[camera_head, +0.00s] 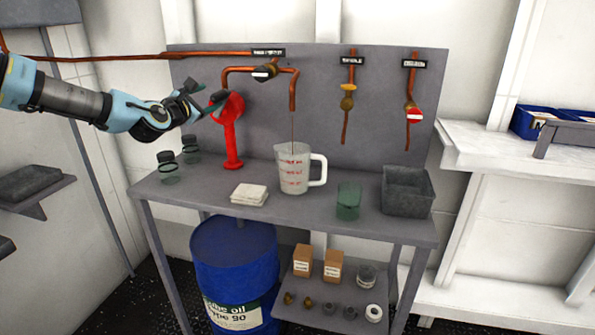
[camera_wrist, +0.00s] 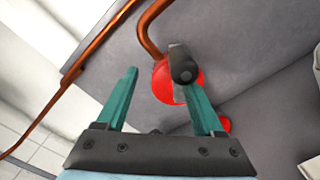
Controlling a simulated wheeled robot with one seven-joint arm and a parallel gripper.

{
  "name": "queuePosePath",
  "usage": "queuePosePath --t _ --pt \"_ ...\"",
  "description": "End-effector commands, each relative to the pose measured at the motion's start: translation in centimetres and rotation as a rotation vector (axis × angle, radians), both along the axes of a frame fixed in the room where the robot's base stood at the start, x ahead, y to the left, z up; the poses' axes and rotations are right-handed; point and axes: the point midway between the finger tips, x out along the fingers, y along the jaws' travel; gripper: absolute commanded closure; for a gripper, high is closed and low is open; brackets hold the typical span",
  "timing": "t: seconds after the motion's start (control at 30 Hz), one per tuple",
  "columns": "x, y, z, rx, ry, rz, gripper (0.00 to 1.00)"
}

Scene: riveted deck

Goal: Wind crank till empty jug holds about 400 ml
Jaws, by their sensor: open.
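The red crank pump (camera_head: 232,140) stands at the back left of the bench. In the wrist view its red body (camera_wrist: 163,85) is partly hidden by its dark crank handle (camera_wrist: 184,68). My gripper (camera_head: 205,94) is open at the pump's upper left. In the wrist view its green fingers (camera_wrist: 163,90) are spread, with the handle at the right fingertip; I cannot tell if they touch. The clear measuring jug (camera_head: 284,160) with red marks stands upright under the copper spout (camera_head: 292,95). A thin brownish stream falls from the spout into it. Its liquid level is unclear.
A stack of white cloths (camera_head: 249,194), a green glass (camera_head: 348,202) and a grey bin (camera_head: 407,191) stand near the jug. Two dark-lidded jars (camera_head: 168,168) stand at left. Copper pipes with valves (camera_head: 412,114) run on the back panel. A blue oil drum (camera_head: 235,265) is below.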

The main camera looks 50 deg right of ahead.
Motion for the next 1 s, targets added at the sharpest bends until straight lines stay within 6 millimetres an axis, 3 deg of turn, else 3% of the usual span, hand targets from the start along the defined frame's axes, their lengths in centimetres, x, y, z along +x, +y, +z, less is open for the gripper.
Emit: queuePosePath --t 0.27,0.57,1.0 --pt "0.0 0.0 0.0 0.0 0.0 0.0 0.0" --pt "-0.1 0.4 0.0 0.0 0.0 0.001 0.0" --pt "-2.1 4.1 0.0 0.001 0.001 0.001 0.0"
